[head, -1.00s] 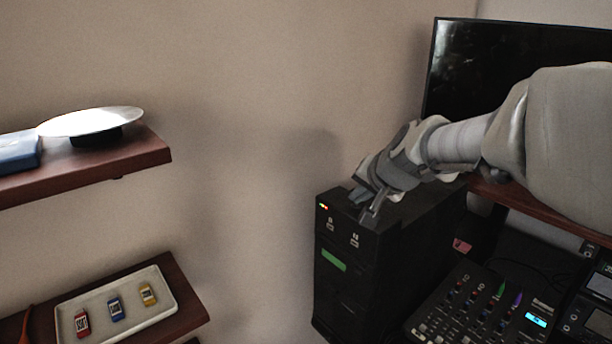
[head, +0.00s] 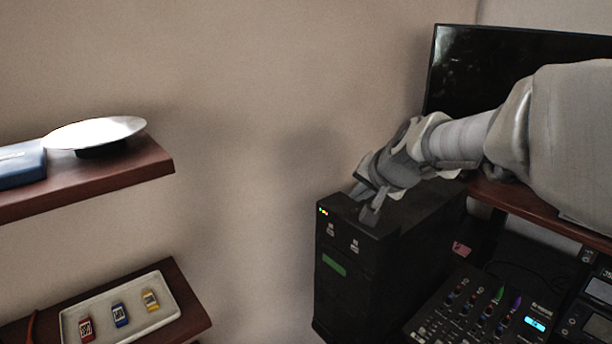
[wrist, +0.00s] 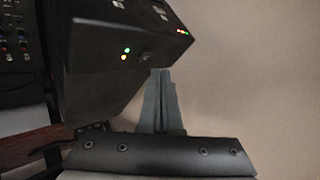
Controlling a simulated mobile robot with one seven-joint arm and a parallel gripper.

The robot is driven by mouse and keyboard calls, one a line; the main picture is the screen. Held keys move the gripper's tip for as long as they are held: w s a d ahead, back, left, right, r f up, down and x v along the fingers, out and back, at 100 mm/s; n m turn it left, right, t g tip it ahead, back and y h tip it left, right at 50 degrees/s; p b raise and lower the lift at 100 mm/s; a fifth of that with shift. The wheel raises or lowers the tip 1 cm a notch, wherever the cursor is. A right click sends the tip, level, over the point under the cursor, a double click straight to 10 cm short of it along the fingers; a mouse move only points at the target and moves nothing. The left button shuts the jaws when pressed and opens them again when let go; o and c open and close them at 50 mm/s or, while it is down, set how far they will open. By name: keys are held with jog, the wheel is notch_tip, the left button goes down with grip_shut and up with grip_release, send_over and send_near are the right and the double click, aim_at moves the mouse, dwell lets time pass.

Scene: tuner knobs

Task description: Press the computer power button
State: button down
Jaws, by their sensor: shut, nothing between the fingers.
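The black computer tower (head: 345,295) stands on the right side of the head view, with small coloured lights on its front top corner. In the wrist view, the top of the tower (wrist: 95,50) shows a small round button (wrist: 146,57) beside green and reddish lights. My gripper (head: 366,208) is over the tower's top near the front edge. Its fingers (wrist: 160,75) are together and empty, with their tips just below the button in the wrist view. I cannot tell whether they touch the tower. In the head view my gripper hides the button.
A monitor (head: 500,75) stands behind my arm. A mixer (head: 480,310) with coloured knobs lies to the right of the tower. At left are a shelf (head: 130,175) with a white dish and a tray (head: 150,322) with small coloured items. Bare wall lies between.

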aim_at(357, 216)
jog(key=shift+r+p, duration=1.65)
jog(key=shift+r, duration=0.7)
jog(key=s+f+n+g+h, duration=0.1)
jog(key=s+f+n, duration=0.1)
jog(key=s, duration=1.1)
jog(key=s+f+n+g+h, duration=0.1)
jog(key=s+n, duration=0.3)
jog(key=s, duration=0.8)
jog(key=shift+s+f+n+g, duration=0.3)
jog(key=shift+s+f+g, duration=0.1)
jog(key=shift+f+g, duration=0.35)
